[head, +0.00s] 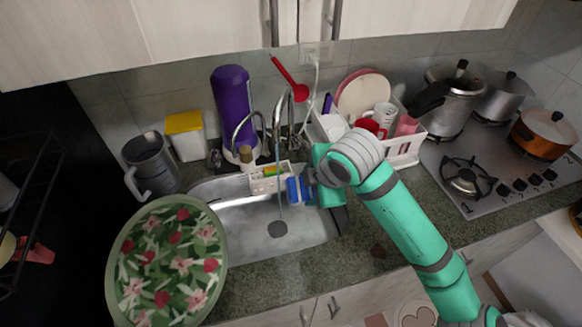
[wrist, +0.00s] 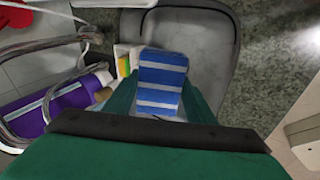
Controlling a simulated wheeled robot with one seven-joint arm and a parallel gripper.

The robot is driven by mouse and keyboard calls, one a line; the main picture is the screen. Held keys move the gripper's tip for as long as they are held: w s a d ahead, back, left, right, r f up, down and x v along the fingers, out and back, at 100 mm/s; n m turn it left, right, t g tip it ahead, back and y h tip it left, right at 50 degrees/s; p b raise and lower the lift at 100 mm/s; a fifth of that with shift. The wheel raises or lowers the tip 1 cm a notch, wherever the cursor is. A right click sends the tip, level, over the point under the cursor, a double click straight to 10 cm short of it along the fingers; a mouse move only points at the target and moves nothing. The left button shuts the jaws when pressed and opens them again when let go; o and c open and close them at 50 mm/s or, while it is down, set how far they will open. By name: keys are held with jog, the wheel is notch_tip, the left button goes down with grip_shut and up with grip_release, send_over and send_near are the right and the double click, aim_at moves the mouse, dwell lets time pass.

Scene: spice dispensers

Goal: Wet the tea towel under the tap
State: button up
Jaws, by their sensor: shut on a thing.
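The blue tea towel with white stripes (wrist: 162,75) is folded small and held between the fingers of my gripper (wrist: 158,108). In the head view the towel (head: 294,190) is over the sink (head: 240,218), with my gripper (head: 310,188) just right of it. The chrome tap (head: 284,108) stands behind the sink. A thin bluish stream of water (head: 279,180) falls from it toward the drain. The towel appears just right of the stream; I cannot tell whether they touch. The wrist view shows no clear stream.
A caddy (head: 268,181) with a sponge sits at the sink's back edge. A white dish rack (head: 405,150) with mugs and plates stands right behind my arm. A purple bottle (head: 232,105) stands behind the sink. A large floral tray (head: 118,270) is at the front left.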

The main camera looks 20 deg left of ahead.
aim_at(313, 195)
jog(key=shift+s+d+r, duration=1.45)
jog(key=shift+d+r, duration=0.05)
jog(key=shift+r, duration=0.2)
jog(key=shift+d, duration=0.15)
jog(key=shift+s+r, duration=0.1)
jog(key=shift+s, duration=0.05)
